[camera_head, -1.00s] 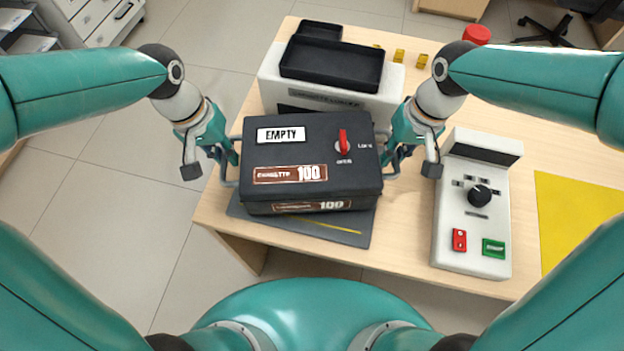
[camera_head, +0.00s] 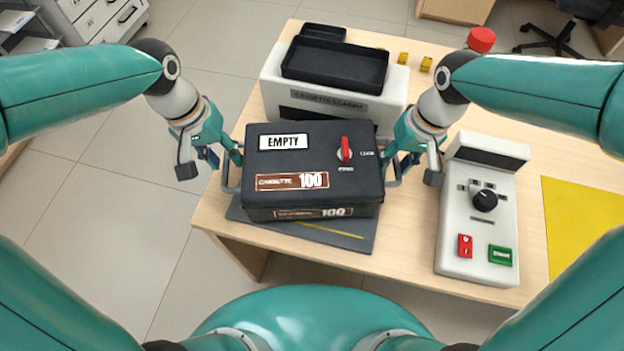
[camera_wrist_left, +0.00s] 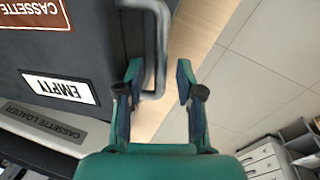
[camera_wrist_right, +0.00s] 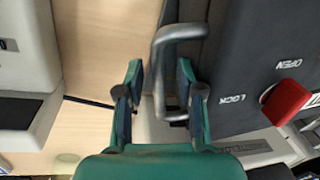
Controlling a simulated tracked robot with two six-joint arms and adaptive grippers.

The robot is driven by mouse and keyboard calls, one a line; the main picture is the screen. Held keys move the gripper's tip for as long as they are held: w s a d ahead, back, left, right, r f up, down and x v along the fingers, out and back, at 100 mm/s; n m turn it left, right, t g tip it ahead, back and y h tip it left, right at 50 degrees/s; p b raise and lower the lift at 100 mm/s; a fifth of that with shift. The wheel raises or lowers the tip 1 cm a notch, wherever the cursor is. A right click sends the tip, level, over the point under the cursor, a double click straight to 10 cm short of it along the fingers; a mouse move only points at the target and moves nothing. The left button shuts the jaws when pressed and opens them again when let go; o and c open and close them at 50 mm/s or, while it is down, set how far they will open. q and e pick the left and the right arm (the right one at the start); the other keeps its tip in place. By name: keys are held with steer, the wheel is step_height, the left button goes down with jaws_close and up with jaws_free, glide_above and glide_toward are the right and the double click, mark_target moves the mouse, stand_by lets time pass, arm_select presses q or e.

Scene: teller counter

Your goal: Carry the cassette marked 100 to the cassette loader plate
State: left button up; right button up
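The black cassette marked 100 (camera_head: 310,160) has a white EMPTY label and a red knob. It sits level on the dark plate (camera_head: 350,243) in front of the white cassette loader. The plate's front strip with a yellow line shows; the rest is hidden under the cassette. My left gripper (camera_head: 228,160) is open, its fingers apart at the left side handle (camera_wrist_left: 157,60). My right gripper (camera_head: 403,157) is open at the right side handle, whose bar shows between the fingers in the right wrist view (camera_wrist_right: 160,75). Neither gripper grips its handle.
The cassette loader (camera_head: 330,103) with black trays on top (camera_head: 335,65) stands behind the cassette. A white control panel (camera_head: 478,225) with a dial and red and green buttons is at the right. A yellow mat (camera_head: 580,225) lies beyond it.

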steer(key=shift+r, duration=0.25)
arm_select(q)
step_height(320, 180, up, 10)
steer(key=a, duration=0.1)
steer(key=shift+a, duration=0.4)
arm_select(e)
step_height(320, 180, up, 11)
steer(key=d, duration=0.2)
arm_select(q)
steer(key=shift+f, duration=0.15)
